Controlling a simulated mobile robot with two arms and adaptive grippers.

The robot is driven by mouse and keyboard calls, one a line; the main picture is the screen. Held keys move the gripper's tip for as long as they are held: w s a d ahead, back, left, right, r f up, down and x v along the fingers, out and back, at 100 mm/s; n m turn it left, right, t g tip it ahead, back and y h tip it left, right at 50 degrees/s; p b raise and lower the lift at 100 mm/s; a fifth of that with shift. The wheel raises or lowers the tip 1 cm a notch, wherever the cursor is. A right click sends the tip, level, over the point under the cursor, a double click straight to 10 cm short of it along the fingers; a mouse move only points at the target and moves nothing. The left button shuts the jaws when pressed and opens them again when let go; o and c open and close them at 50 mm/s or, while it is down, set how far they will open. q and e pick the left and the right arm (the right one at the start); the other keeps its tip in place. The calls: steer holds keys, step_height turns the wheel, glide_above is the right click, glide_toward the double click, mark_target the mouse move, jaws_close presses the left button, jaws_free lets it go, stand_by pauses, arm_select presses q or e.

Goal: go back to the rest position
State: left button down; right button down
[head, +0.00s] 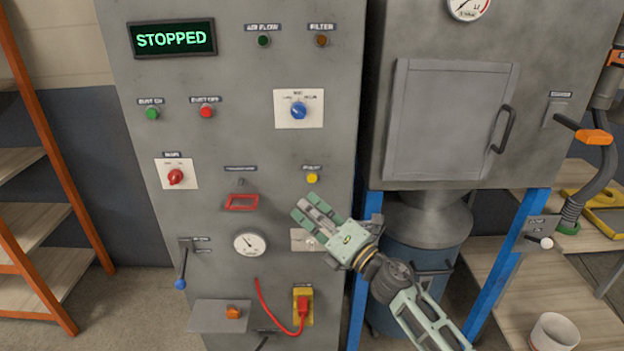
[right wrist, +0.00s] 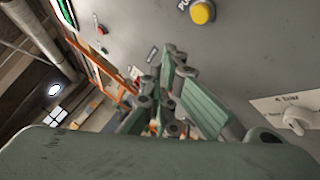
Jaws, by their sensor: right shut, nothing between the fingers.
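My right gripper (head: 308,213) is shut and empty, in front of the lower right part of a grey control cabinet (head: 230,70). It is below the yellow button (head: 312,178) and partly covers a small pale switch plate. In the right wrist view, the gripper fingers (right wrist: 165,75) are close together. The yellow button also shows there (right wrist: 202,12), above the fingers, and a pale switch (right wrist: 297,120) shows at the right. I cannot tell whether the fingertips touch the panel. My left gripper is in neither view.
A display (head: 172,39) on the cabinet reads STOPPED. A blue lever (head: 181,283) and a red cable (head: 268,310) stick out low on the cabinet. A dust collector (head: 450,120) on blue legs stands at the right. Orange-framed shelves (head: 35,220) stand at the left.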

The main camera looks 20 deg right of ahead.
steer(key=s+d+f+m+g+h, duration=0.1)
steer(key=d+f+m+h, duration=0.15)
steer(key=f, duration=0.55)
steer(key=s+d+f+m+h, duration=0.1)
steer(key=f+m, duration=0.3)
steer(key=f, duration=0.3)
steer(key=d+f+m+g+h, duration=0.15)
steer(key=f+m, duration=0.25)
steer(key=f, duration=0.4)
steer(key=s+d+f+m+g+h, duration=0.2)
steer(key=s+f+m, duration=0.2)
steer(key=s+f, duration=0.5)
steer(key=s+d+f+m+g+h, duration=0.1)
steer(key=s+f+m+g+h, duration=0.3)
steer(key=f, duration=0.9)
steer(key=s+f+m+g+y, duration=0.1)
steer(key=s+f+m+g, duration=0.1)
steer(key=s+f, duration=0.75)
steer(key=s+f+m+g, duration=0.25)
steer(key=s+f, duration=0.35)
steer(key=s, duration=0.6)
steer(key=s+a+f+m+g, duration=0.1)
steer(key=s+f+m+g, duration=0.1)
steer(key=s, duration=0.9)
steer(key=s+a+f+m+g, duration=0.1)
steer(key=s+f, duration=0.3)
steer(key=s, duration=0.7)
steer(key=shift+a+m+g, duration=0.35)
steer(key=shift+m+g, duration=0.25)
steer(key=shift+m, duration=0.2)
